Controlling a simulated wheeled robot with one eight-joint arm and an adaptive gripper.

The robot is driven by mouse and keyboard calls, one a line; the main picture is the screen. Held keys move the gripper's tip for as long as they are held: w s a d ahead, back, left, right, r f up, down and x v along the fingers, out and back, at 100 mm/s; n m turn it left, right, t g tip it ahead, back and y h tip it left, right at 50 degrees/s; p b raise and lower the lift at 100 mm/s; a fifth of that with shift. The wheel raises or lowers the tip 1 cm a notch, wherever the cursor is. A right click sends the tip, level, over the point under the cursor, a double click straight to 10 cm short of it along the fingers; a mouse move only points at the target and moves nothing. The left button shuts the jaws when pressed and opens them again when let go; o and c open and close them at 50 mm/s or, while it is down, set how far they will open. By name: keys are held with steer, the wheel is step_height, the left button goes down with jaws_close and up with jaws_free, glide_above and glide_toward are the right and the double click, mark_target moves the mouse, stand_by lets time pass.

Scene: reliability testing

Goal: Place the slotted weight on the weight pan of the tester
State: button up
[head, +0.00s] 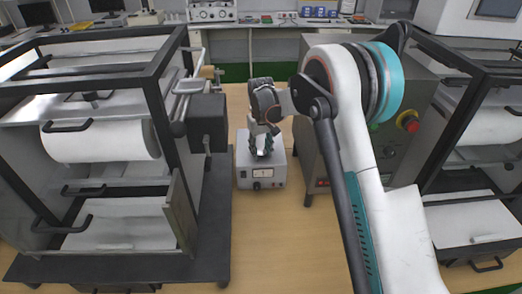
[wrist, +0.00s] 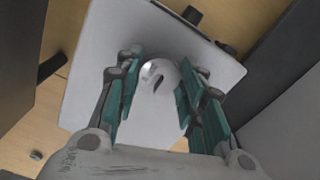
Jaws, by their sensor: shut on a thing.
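The slotted weight (wrist: 151,72) is a small round pale metal disc with a dark slot, seen between my gripper's teal fingers in the wrist view. My gripper (wrist: 157,98) is shut on it. Behind the weight is the light grey top of a box (wrist: 105,45); I cannot tell whether the weight touches it. I cannot make out the weight pan of the tester with certainty.
A black-framed machine (head: 165,85) with white rollers stands at left, with a black block (head: 207,123) and a lever on its side. A grey cabinet (head: 400,150) with a red button stands at right, behind my arm. Bare wooden table (head: 262,235) shows in front of the meter box.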

steer(key=shift+f, duration=0.1)
steer(key=o, duration=1.2)
